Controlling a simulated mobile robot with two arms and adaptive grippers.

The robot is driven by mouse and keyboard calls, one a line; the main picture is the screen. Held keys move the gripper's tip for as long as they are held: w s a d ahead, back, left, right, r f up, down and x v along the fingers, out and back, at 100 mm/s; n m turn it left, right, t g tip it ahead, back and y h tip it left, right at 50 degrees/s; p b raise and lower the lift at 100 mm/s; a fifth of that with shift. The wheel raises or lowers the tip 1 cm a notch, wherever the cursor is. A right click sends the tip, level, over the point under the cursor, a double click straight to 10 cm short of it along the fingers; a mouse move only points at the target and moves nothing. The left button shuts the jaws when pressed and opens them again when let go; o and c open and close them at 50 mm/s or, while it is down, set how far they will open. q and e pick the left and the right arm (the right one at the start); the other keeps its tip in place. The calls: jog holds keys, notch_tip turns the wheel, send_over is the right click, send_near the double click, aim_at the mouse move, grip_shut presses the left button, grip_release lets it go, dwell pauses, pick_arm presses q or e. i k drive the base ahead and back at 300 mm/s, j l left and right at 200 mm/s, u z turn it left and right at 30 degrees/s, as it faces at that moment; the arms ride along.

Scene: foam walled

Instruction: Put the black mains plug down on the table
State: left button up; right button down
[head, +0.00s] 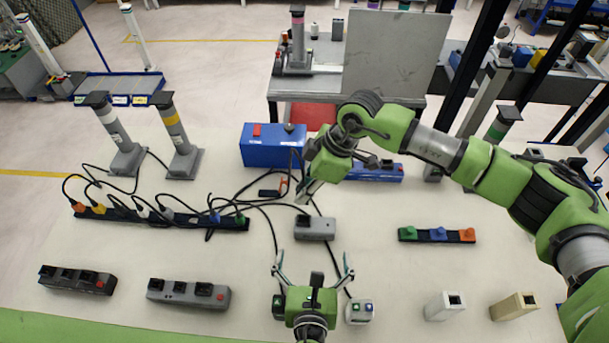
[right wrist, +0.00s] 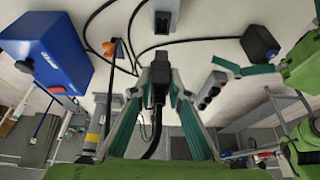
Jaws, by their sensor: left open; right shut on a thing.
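My right gripper (head: 306,192) is above the table (head: 370,265), left of centre, over the area behind a grey socket box (head: 315,228). In the right wrist view its fingers (right wrist: 160,72) are shut on the black mains plug (right wrist: 159,91). A black cable trails from the plug between the fingers. In the head view I cannot clearly make out the plug beside the fingers. My left gripper (head: 313,268) is open and empty at the front middle of the table, nearer than the grey socket box.
A power strip (head: 165,218) with several plugs and tangled black cables lies to the left. A blue box (head: 265,148) stands behind. Grey socket blocks (head: 188,293) are at the front left. A strip with coloured plugs (head: 437,235) is right. Bare table lies right of the grey box.

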aim_at(263, 246)
jog(key=k+j, duration=0.3)
jog(key=k, duration=0.15)
jog(key=k+j, duration=0.3)
jog(key=k, duration=0.15)
